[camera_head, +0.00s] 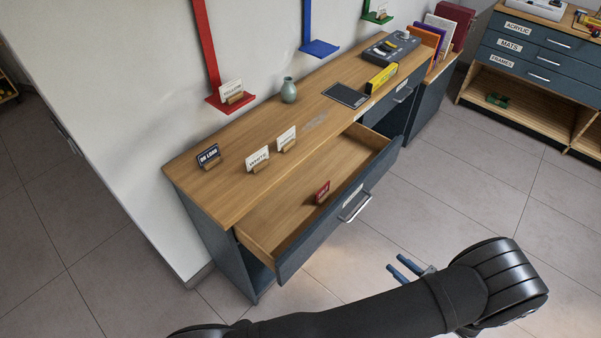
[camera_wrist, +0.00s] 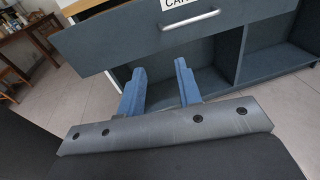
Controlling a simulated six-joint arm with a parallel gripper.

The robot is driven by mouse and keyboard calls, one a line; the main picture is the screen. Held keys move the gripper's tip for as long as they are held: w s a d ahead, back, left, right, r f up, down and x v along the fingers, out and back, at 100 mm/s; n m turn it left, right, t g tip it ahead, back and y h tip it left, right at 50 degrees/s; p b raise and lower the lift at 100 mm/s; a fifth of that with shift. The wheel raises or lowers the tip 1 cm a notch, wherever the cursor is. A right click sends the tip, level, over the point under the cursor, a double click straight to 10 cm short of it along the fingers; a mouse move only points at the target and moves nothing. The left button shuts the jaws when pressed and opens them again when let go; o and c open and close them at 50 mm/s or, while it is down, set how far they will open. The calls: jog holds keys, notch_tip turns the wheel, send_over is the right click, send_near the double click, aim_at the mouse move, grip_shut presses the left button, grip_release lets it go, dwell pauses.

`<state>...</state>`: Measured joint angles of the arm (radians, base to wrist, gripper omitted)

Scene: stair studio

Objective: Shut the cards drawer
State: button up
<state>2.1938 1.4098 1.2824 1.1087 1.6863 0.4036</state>
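The cards drawer (camera_head: 335,223) stands pulled out from the wooden-topped desk, with a dark blue-grey front, a white label and a silver handle (camera_head: 355,207). A small red card in a holder (camera_head: 322,191) is inside it. In the wrist view the drawer front (camera_wrist: 120,38) spans the top, with a partly cut-off label reading "CAR" and the handle (camera_wrist: 190,20). My gripper (camera_head: 404,268) is in front of the drawer, apart from it. Its two blue fingers are spread with nothing between them, and they show below the handle in the wrist view (camera_wrist: 160,88).
A cabinet (camera_head: 530,60) stands at the back right. The tiled floor (camera_head: 450,190) is clear.

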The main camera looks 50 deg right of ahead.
jog(key=w+f+y, duration=0.1)
jog(key=w, duration=0.1)
jog(key=w+n, duration=0.1)
jog(key=w, duration=0.1)
jog(key=w+f+t+y, duration=0.1)
jog(key=w, duration=0.1)
jog(key=shift+w+d+f+n+y, duration=0.25)
jog(key=shift+d+f+n+y, duration=0.05)
jog(key=shift+n, duration=0.1)
grip_shut()
send_near(333, 223)
jog(key=w, duration=0.7)
jog(key=shift+f, duration=0.1)
jog(key=shift+w, duration=0.1)
jog(key=w, duration=1.8)
jog(key=shift+w, duration=0.55)
jog(key=shift+d, duration=0.1)
jog(key=s, duration=1.4)
jog(key=shift+s, duration=0.35)
